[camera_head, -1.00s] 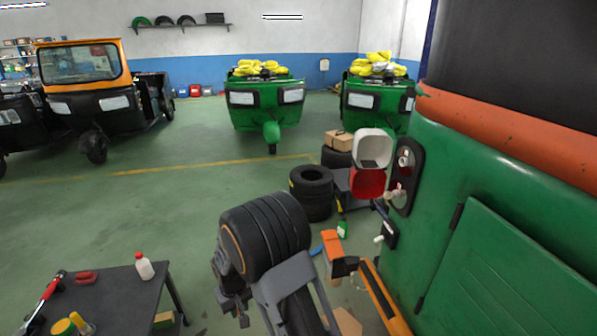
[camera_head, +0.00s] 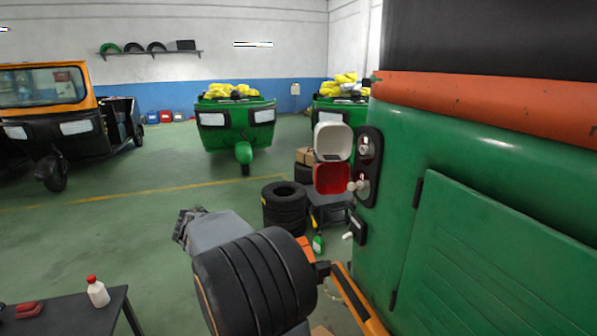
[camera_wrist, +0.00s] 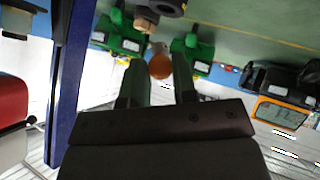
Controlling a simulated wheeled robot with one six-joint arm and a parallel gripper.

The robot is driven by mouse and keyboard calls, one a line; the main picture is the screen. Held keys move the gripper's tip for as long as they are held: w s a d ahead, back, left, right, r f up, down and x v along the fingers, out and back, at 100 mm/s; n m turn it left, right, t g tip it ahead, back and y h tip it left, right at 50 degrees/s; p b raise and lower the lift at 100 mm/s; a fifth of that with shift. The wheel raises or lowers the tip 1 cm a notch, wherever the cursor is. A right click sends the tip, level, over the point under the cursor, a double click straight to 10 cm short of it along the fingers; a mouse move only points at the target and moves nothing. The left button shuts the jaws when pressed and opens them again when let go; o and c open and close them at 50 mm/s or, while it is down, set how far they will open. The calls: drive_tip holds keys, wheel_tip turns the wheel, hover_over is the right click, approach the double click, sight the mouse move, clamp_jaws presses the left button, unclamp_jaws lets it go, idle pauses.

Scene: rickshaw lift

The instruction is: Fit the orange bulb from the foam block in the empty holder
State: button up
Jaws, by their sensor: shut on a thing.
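In the wrist view, which is upside down, my gripper (camera_wrist: 160,82) is shut on the orange bulb (camera_wrist: 160,66), which shows between the fingertips. In the head view the open tail lamp is on the green rickshaw at right. Its dark backing plate (camera_head: 376,135) carries an upper holder (camera_head: 366,148) that looks empty and a lower holder with a pale bulb (camera_head: 358,187). The white and red lens cover (camera_head: 332,160) hangs open to the left. My gripper cannot be made out in the head view, and its distance from the holder is unclear. The foam block is not visible.
A small connector (camera_head: 357,230) sits below the lamp. Stacked tyres (camera_head: 285,207) and a cart (camera_head: 330,198) stand behind. A dark bench (camera_head: 75,315) is at lower left.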

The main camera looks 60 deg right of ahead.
drive_tip(key=s+d+r+m+g+h+b, duration=0.5)
drive_tip(key=d+r, duration=0.3)
drive_tip(key=r, duration=0.3)
drive_tip(key=s+d+r+m+g+b, duration=0.2)
drive_tip(key=s+r+m+g, duration=0.6)
drive_tip(key=s+r, duration=0.5)
drive_tip(key=s+d+n+g+p, duration=0.1)
drive_tip(key=s+d+n+p, duration=0.5)
drive_tip(key=d+n+p, duration=0.3)
drive_tip(key=shift+s+f+n+h+p, duration=0.2)
drive_tip(key=shift+s+n+h+p, duration=0.1)
drive_tip(key=shift+n+p, duration=1.9)
drive_tip(key=shift+m+p, duration=0.3)
drive_tip(key=shift+p, duration=0.05)
drive_tip(key=shift+a+b, duration=0.15)
drive_tip(key=shift+b, duration=0.25)
